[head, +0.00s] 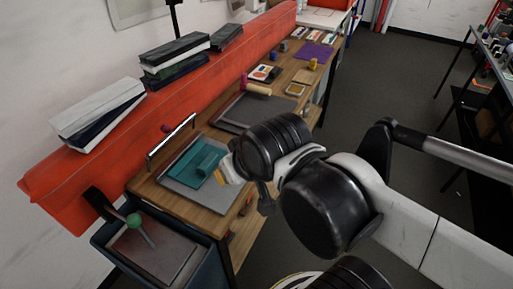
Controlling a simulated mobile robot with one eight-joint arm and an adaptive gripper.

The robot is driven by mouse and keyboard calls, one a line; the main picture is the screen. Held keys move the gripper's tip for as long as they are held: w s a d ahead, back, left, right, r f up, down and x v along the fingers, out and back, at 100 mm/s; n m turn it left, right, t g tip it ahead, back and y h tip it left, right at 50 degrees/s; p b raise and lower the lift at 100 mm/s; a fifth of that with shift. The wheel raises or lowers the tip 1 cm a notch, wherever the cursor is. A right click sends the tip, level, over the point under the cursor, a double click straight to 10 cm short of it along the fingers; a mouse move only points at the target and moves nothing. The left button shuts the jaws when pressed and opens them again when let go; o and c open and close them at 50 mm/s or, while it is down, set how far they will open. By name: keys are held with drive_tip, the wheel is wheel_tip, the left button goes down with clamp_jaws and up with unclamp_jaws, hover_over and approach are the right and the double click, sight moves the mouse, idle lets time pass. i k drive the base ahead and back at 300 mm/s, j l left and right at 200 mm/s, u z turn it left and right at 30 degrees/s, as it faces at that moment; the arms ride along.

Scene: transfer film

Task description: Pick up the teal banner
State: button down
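The teal banner (186,166) lies on a grey plate on the wooden bench, close to the bench's near end. One part looks flat and another part looks rolled or raised. My gripper (222,177) is at the right edge of the banner, with its pale and orange-yellow tip low over the grey plate (197,200). My wrist hides most of the gripper. I cannot tell whether the fingers are open or shut, or whether they touch the banner.
A metal bar handle (171,142) stands behind the banner. An orange-red beam (175,100) with black and white boxes runs along the wall. A blue bin (150,247) with a green-knobbed tool is at the near end. A purple cloth (312,52) lies farther along the bench.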

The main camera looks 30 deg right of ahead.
sight(195, 168)
drive_tip(key=j+z, duration=0.45)
drive_tip(key=k+j+z, duration=0.1)
drive_tip(key=j+z, duration=0.35)
drive_tip(key=k+j+z, duration=0.15)
drive_tip(key=j+z, duration=0.35)
drive_tip(key=k+j+z, duration=0.2)
drive_tip(key=z, duration=0.25)
drive_tip(key=j+z, duration=0.3)
drive_tip(key=k+j+z, duration=0.1)
drive_tip(key=j+z, duration=0.2)
drive_tip(key=j, duration=0.15)
drive_tip(key=k+j+z, duration=0.15)
drive_tip(key=j+z, duration=0.15)
drive_tip(key=k+j+z, duration=0.15)
drive_tip(key=j+z, duration=0.2)
drive_tip(key=j, duration=0.1)
